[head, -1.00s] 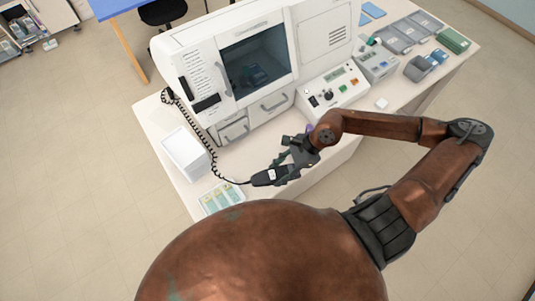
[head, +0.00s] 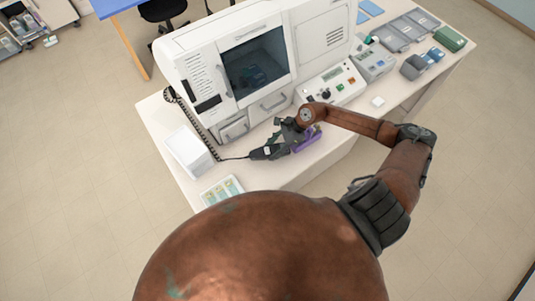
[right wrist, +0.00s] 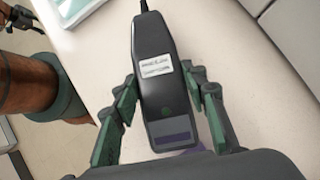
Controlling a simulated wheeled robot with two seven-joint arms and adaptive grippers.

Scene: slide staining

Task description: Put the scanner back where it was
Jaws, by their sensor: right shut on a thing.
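The scanner (head: 266,153) is a black handheld device on a coiled dark cord. My right gripper (head: 283,143) is shut around its body, above the front of the white bench. In the right wrist view the scanner (right wrist: 155,65) lies between the green-padded fingers of the right gripper (right wrist: 163,100), its pale label up and its cord end away from the palm. The cord (head: 185,115) runs to the left side of the white machine (head: 225,65). A dark claw-like part, seemingly my left gripper (right wrist: 14,18), is cut off at the right wrist view's corner.
A purple object (head: 306,141) lies on the bench by the right gripper, partly hidden. A white box (head: 186,150) and a slide tray (head: 222,190) stand at left. A control panel (head: 330,86) and grey trays (head: 396,40) stand at right.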

